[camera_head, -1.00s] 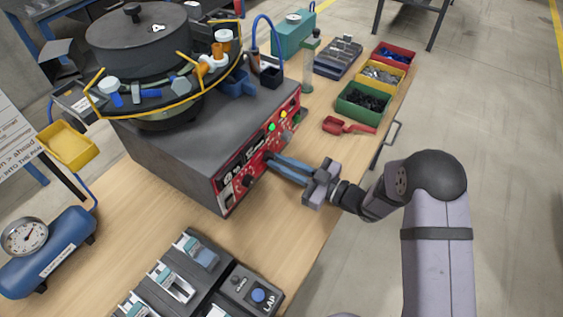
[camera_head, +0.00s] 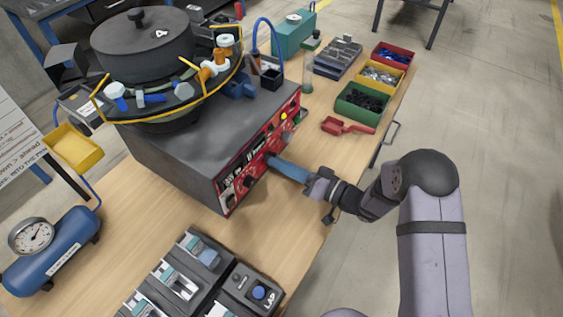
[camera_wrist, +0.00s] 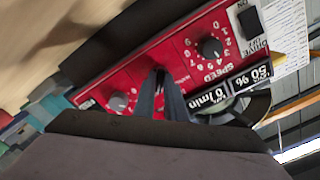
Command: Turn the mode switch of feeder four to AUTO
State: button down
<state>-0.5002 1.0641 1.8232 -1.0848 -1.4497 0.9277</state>
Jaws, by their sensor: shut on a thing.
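The feeder's red control panel (camera_head: 232,179) is on the front of the grey box under the bowl. It also shows, tilted and upside down, in the wrist view (camera_wrist: 186,50). My gripper (camera_head: 271,160) reaches the middle of this panel from the right. Its fingers (camera_wrist: 160,88) are shut on a small switch between the speed knob (camera_wrist: 210,47) and another knob (camera_wrist: 118,102). The fingers hide most of the held switch, so its pointer and position labels cannot be read. The feeder's number is not readable.
The bowl (camera_head: 142,45) with its yellow-railed track stands on the box. A blue air tank (camera_head: 52,252) is at left and a black station with a blue button (camera_head: 259,292) in front. Green, yellow and red bins (camera_head: 362,101) and a red scoop (camera_head: 346,127) lie behind my arm.

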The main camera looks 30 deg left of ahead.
jog(key=shift+r+m, duration=0.1)
jog(key=shift+m, duration=0.5)
jog(key=c, duration=1.8)
grip_release()
jog(key=shift+d, duration=0.1)
jog(key=d+b, duration=0.1)
jog(key=d, duration=0.6)
jog(key=shift+b, duration=0.3)
jog(key=shift+d, duration=0.1)
